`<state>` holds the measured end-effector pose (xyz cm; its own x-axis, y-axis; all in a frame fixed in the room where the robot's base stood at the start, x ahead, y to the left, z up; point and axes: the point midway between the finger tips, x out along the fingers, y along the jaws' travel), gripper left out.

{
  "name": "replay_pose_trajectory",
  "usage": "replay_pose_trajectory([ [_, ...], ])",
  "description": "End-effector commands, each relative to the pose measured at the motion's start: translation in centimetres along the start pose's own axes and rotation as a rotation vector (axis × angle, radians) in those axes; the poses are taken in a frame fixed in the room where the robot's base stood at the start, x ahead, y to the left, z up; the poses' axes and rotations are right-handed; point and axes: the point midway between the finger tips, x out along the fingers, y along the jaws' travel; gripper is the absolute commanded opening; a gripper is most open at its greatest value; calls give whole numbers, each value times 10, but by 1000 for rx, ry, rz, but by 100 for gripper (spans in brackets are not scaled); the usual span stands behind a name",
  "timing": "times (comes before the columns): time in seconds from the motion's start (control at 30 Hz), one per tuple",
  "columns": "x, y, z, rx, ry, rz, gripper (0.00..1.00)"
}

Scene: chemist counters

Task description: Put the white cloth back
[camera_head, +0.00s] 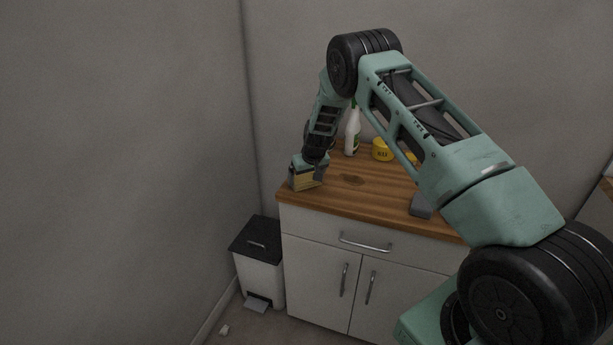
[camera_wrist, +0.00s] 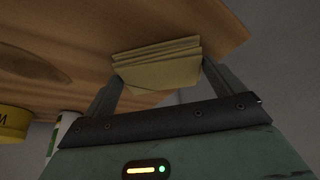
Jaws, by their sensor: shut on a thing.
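My gripper (camera_head: 309,171) is at the left end of the wooden counter top (camera_head: 345,192), low over its surface near the front left corner. It is shut on a folded, pale yellowish cloth (camera_head: 303,183). In the wrist view the cloth (camera_wrist: 155,64) shows as a stack of several layers between the two fingers of my gripper (camera_wrist: 162,78). It looks tan rather than white in this light. The cloth is at or just above the wood; I cannot tell whether it touches. No other folded cloth shows.
A spray bottle (camera_head: 352,136) and a yellow tub (camera_head: 381,151) stand at the back of the counter. A grey object (camera_head: 421,205) lies near its front edge, right. A pedal bin (camera_head: 259,275) stands left of the cabinet.

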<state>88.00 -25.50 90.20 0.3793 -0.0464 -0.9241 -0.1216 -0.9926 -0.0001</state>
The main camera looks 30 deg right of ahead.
Motion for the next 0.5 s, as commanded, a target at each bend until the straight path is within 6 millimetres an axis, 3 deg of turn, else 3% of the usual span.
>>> replay_pose_trajectory([
  [0.03, 3, 0, 1, 0, 0, 0, 72],
  [0.07, 2, 0, 1, 0, 0, 0, 99],
  [0.33, 0, 0, 0, 0, 0, 0, 100],
  [0.5, -12, 0, -1, 1, 2, 0, 100],
])
